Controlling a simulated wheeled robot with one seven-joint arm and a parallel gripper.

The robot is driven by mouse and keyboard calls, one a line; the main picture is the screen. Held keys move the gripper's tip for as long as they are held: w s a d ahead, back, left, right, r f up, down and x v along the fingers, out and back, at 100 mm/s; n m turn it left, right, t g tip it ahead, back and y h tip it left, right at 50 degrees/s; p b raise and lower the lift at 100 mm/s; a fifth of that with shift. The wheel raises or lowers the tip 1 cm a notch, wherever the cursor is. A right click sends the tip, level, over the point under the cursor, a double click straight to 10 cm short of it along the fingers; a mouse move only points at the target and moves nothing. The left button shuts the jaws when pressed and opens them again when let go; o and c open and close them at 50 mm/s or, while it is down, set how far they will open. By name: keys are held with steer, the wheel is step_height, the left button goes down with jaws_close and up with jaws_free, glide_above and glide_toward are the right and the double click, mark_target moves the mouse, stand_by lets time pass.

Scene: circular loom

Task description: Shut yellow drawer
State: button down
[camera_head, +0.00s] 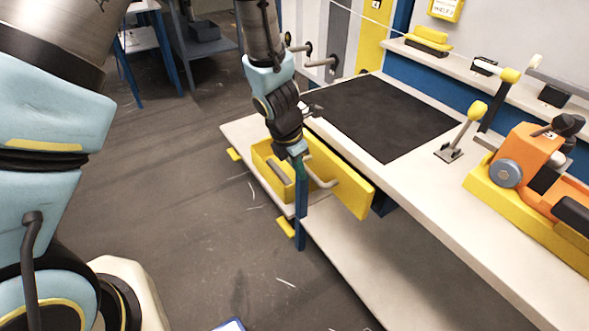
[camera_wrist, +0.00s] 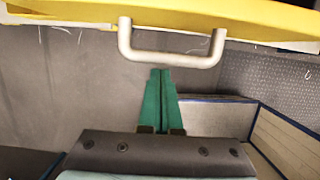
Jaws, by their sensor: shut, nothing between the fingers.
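The yellow drawer (camera_head: 352,190) is under the workbench top. Its front panel stands out a little from the blue housing (camera_head: 384,203), so it looks partly open; its inside is hidden. A grey bar handle (camera_head: 322,178) is on its front. In the wrist view, the drawer's yellow front (camera_wrist: 270,18) crosses the top, with the handle (camera_wrist: 172,58) below it. My gripper (camera_head: 301,160) is at the left part of the drawer front, close to the handle. In the wrist view, its green fingers (camera_wrist: 161,73) are together and empty, pointing at the handle; I cannot tell whether they touch it.
A yellow bin (camera_head: 262,158) sits on the lower shelf (camera_head: 350,265), beside a blue table leg (camera_head: 301,210). On the bench top are a black mat (camera_head: 385,115), a lever with a yellow knob (camera_head: 462,132) and an orange machine (camera_head: 525,160). The floor at left is open.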

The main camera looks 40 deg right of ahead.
mark_target(316, 163)
steer(key=shift+s+d+p, duration=0.15)
steer(key=shift+d+p, duration=2.4)
steer(key=shift+p, duration=0.45)
